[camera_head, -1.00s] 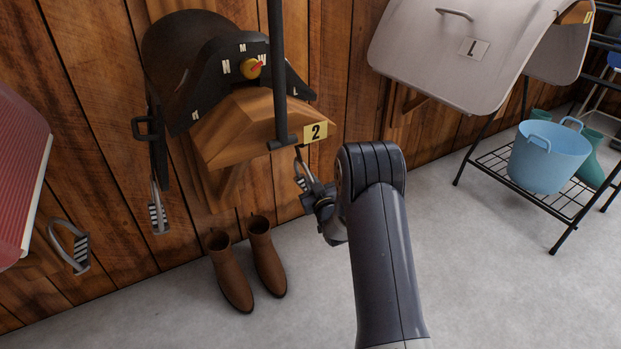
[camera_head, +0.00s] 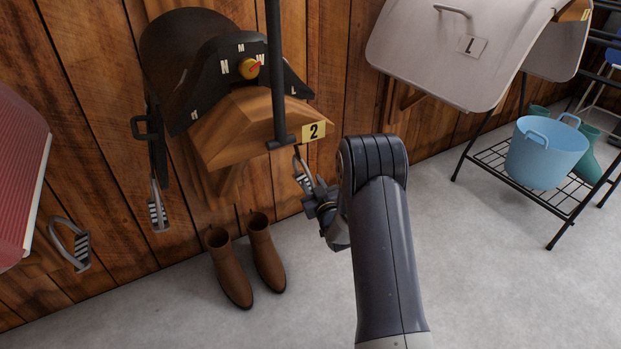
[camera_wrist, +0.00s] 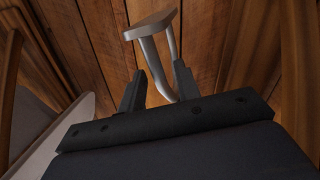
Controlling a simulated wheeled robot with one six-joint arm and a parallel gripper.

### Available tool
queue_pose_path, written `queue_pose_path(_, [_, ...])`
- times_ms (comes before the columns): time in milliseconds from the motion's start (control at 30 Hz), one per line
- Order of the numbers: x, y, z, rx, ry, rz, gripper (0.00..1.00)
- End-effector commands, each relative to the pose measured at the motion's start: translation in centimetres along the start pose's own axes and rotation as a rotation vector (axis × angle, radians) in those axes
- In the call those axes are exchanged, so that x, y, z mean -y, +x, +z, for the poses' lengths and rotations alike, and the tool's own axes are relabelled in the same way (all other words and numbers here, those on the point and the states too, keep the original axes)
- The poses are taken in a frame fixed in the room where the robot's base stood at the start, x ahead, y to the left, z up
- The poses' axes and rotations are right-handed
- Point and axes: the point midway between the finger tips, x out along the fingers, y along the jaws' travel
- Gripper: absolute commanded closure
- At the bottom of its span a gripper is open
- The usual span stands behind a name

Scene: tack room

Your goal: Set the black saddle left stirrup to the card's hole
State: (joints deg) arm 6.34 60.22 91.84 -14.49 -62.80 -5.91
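The black saddle (camera_head: 185,62) sits on a wooden rack (camera_head: 235,135) against the plank wall. A yellow card (camera_head: 314,131) reading "2" is at the rack's front right. A black strap with a buckle (camera_head: 146,127) and a metal stirrup (camera_head: 157,214) hang at the saddle's picture-left side. Another stirrup (camera_head: 299,172) hangs below the card, its strap mostly hidden. My gripper (camera_head: 314,191) is at this stirrup. In the wrist view, my gripper (camera_wrist: 158,83) has its fingers apart, with the stirrup's metal side (camera_wrist: 152,58) between them; firm contact cannot be seen.
A dark upright pole (camera_head: 277,75) stands before the saddle. Brown boots (camera_head: 245,262) stand on the floor below. A red item (camera_head: 20,170) and another stirrup (camera_head: 72,245) are at left. A grey saddle-shaped cover (camera_head: 450,50) and a rack with a blue tub (camera_head: 545,155) are at right.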

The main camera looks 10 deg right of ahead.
Motion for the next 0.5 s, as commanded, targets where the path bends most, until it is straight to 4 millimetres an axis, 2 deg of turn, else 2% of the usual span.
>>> queue_pose_path(100, [-0.1,-2.4,-0.2,0.004,0.002,0.001,0.69])
queue_pose_path(300, [-0.1,-5.9,-0.1,0.003,0.001,0.001,0.69])
queue_pose_path(500, [-0.1,-7.7,-0.1,0.0,0.001,0.001,0.69])
